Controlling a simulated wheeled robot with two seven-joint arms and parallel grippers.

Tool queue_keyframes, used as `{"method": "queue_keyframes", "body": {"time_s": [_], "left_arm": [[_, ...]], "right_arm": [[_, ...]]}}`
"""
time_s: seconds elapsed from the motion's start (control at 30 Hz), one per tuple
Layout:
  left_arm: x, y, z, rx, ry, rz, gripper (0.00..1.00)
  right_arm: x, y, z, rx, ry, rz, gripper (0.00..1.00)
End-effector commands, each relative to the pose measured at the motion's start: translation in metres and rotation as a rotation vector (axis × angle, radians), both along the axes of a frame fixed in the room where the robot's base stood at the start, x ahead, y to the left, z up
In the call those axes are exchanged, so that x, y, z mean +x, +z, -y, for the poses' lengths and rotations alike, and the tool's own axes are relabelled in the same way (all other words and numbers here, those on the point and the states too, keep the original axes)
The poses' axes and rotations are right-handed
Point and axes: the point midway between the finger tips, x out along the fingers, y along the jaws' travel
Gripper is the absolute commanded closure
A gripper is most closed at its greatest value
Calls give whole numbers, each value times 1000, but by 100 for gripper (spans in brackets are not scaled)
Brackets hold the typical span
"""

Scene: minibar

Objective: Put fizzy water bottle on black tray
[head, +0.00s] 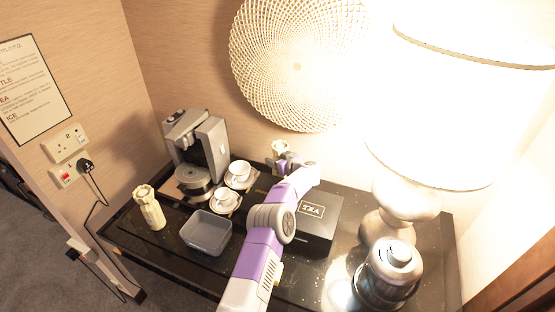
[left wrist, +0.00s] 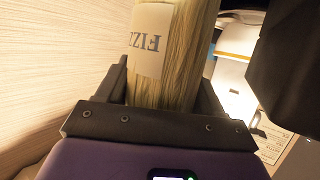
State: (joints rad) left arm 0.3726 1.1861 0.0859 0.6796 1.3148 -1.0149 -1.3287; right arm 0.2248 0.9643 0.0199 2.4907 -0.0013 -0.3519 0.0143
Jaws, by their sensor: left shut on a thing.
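The fizzy water bottle (left wrist: 182,50) is pale and ribbed with a "FIZZ" label, upside down in the left wrist view. My left gripper (left wrist: 163,95) is shut on it, a finger at each side. In the head view, my left gripper (head: 288,163) is at the back of the dark counter, behind the tea box. The bottle's pale top (head: 279,147) shows just beyond it, and the rest is mostly hidden. I cannot tell whether its base touches anything. A dark flat surface beside the cups (head: 262,184) may be the black tray; its outline is unclear. My right gripper is not in view.
A coffee machine (head: 196,150), two white cups on saucers (head: 226,201), a grey bin (head: 206,236) and another pale bottle (head: 149,208) stand left of my arm.

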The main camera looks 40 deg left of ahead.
Motion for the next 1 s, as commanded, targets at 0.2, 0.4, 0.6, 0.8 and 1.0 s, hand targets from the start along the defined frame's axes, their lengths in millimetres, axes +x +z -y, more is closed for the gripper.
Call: {"method": "queue_keyframes", "body": {"time_s": [0.2, 0.4, 0.6, 0.8, 1.0], "left_arm": [[0, -4, -1, 2, 0, 1, 77], [0, -8, 0, 2, 0, 1, 77], [0, -7, 0, 2, 0, 1, 3], [0, -8, 0, 1, 0, 0, 3], [0, 2, 0, -1, 0, 2, 3]], "right_arm": [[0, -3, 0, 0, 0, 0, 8], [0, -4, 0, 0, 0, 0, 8], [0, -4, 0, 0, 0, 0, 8], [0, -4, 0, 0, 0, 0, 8], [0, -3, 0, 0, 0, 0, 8]]}}
